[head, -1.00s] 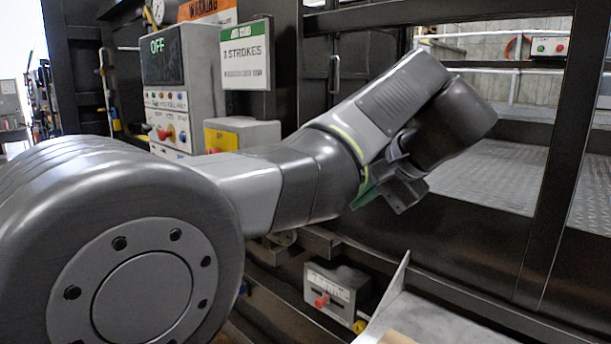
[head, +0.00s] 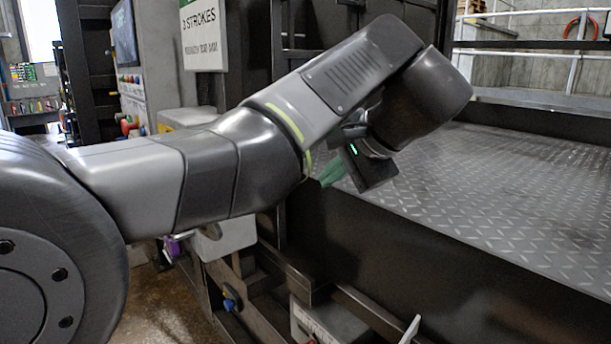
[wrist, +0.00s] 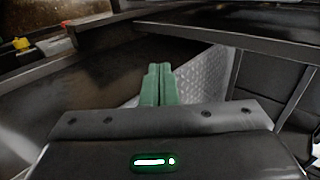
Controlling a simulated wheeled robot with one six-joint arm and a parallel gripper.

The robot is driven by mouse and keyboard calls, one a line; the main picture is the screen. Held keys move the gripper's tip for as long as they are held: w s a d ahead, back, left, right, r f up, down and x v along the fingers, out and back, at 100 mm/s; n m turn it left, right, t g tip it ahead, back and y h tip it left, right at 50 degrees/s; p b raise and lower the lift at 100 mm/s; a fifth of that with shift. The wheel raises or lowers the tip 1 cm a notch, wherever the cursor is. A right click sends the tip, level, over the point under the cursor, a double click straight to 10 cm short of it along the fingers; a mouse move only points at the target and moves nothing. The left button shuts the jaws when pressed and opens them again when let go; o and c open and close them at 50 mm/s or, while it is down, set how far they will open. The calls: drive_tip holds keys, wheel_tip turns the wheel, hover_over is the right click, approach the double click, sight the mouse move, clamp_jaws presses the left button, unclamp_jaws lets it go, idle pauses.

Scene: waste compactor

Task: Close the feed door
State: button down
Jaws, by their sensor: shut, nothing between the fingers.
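My gripper's green fingers (head: 333,173) are shut and empty, in front of the dark machine's opening in the head view. They also show shut together in the wrist view (wrist: 158,85), with diamond-plate metal beyond them. The opening has a diamond-plate floor (head: 540,185) above a dark front wall (head: 400,260). I cannot clearly make out the feed door as a separate panel; my arm hides part of the opening's left side. I cannot tell whether the fingers touch anything.
A white "3 STROKES" sign (head: 203,32) and a control box (head: 130,60) stand left of the opening. A grey box (head: 325,320) sits low near the front rails. White railings (head: 530,42) run behind the opening. Some bare floor (head: 170,305) shows at lower left.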

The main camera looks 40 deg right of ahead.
drive_tip(key=w+r+x, duration=0.2)
drive_tip(key=x, duration=0.9)
drive_tip(key=shift+w+a+f, duration=0.2)
drive_tip(key=shift+w+f, duration=0.05)
drive_tip(key=shift+f, duration=0.05)
drive_tip(key=w+p, duration=0.3)
drive_tip(key=w, duration=0.6)
drive_tip(key=shift+w+a+p, duration=0.3)
drive_tip(key=shift+a, duration=0.05)
drive_tip(key=shift+s, duration=0.1)
